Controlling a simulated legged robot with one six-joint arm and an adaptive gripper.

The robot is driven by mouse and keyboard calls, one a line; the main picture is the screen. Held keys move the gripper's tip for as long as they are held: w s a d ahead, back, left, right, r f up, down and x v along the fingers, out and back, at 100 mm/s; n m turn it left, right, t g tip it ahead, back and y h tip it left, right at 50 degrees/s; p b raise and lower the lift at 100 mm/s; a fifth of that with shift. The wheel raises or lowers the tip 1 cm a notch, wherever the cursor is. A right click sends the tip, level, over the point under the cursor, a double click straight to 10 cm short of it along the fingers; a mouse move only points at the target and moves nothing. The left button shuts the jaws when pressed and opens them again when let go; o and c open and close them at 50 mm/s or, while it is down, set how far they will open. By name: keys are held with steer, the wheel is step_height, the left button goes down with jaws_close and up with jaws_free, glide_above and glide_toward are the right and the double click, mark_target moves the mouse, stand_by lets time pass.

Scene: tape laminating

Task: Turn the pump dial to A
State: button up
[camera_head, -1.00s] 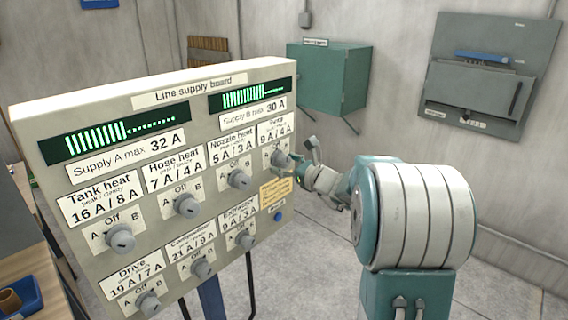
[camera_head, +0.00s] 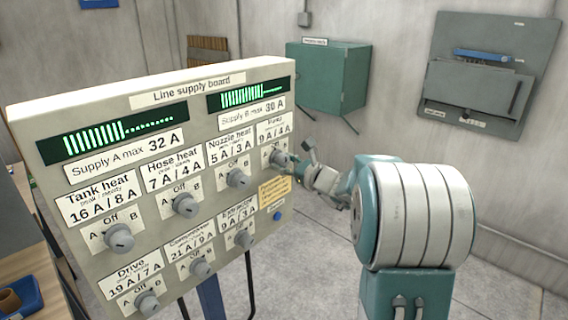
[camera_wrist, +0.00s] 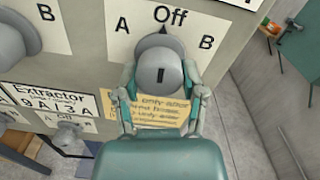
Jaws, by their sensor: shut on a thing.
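The pump dial (camera_head: 279,159) is a grey knob at the upper right of the line supply board (camera_head: 215,105). In the wrist view the pump dial (camera_wrist: 160,65) has A at its left, Off at the top and B at its right. Its mark is upright, in line with Off. My gripper (camera_head: 292,165) is at the pump dial. In the wrist view the fingers of my gripper (camera_wrist: 160,82) are one on each side of the knob, shut on it. The pump label is partly cut off in the wrist view.
Other dials, such as the nozzle heat dial (camera_head: 238,178) and the extractor dial (camera_head: 243,239), sit close by on the board. A yellow note (camera_wrist: 150,110) is just below the pump dial. A green wall cabinet (camera_head: 325,78) stands behind. The floor right of the board is clear.

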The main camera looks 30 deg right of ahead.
steer(key=n, duration=0.3)
steer(key=shift+r+n, duration=0.1)
steer(key=shift+n, duration=2.2)
steer(key=o, duration=1.2)
steer(key=shift+c, duration=0.2)
steer(key=v, duration=1.1)
steer(key=shift+s, duration=0.35)
steer(key=shift+d, duration=0.15)
